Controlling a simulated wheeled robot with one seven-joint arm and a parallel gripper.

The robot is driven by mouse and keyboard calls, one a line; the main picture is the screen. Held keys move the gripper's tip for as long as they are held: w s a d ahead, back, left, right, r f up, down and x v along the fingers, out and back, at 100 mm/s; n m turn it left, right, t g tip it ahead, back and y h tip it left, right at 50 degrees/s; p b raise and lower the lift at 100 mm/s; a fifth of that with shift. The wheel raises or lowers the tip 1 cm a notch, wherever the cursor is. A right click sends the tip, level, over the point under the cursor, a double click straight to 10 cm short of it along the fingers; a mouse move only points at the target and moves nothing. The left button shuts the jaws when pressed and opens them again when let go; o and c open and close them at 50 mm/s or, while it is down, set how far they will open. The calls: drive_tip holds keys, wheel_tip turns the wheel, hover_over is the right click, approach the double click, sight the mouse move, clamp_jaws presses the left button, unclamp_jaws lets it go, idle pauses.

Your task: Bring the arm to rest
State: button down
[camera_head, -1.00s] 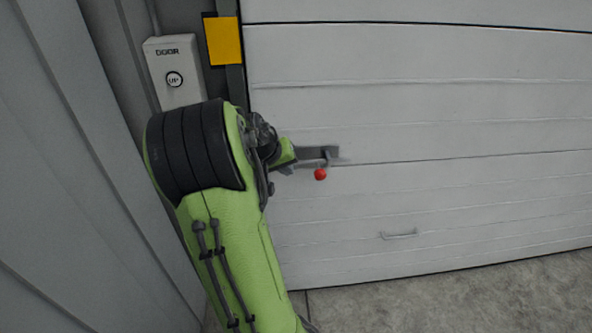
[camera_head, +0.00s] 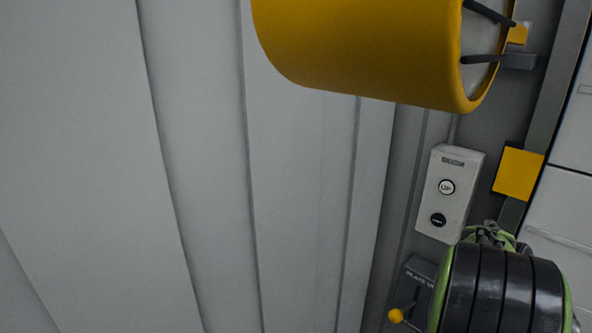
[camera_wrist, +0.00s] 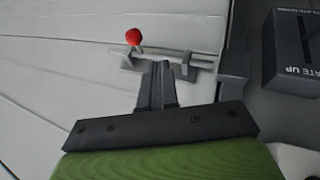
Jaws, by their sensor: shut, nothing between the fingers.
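My gripper (camera_wrist: 158,85) shows in the wrist view with its two dark fingers together and nothing between them. Its fingertips point at a grey latch bar (camera_wrist: 190,68) on the white door; I cannot tell if they touch it. A red knob (camera_wrist: 133,36) stands at the left of that bar. In the head view only my green and black arm (camera_head: 502,290) shows, at the lower right edge; my gripper is hidden or out of that picture.
A white DOOR box (camera_head: 450,192) with two buttons is on the wall just above my arm. A dark PLATE UP box (camera_wrist: 292,48) has a lever with a yellow knob (camera_head: 396,315), close left of my arm. A big yellow cylinder (camera_head: 360,45) hangs at the top.

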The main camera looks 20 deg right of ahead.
drive_tip(key=w+a+r+n+t+y, duration=0.1)
drive_tip(key=w+a+r+n+t, duration=0.15)
drive_tip(key=a, duration=0.65)
drive_tip(key=w+a+r+n+t+y, duration=0.2)
drive_tip(key=w+a+t, duration=0.15)
drive_tip(key=a, duration=0.55)
drive_tip(key=s+a+n+y, duration=0.1)
drive_tip(key=s+a+n, duration=0.2)
drive_tip(key=a, duration=0.7)
drive_tip(key=s+a+r+n+t+y+p, duration=0.1)
drive_tip(key=s+a+n+y, duration=0.1)
drive_tip(key=a, duration=0.7)
drive_tip(key=shift+s+a+n+y, duration=0.35)
drive_tip(key=shift+s+n, duration=0.45)
drive_tip(key=shift+n, duration=0.45)
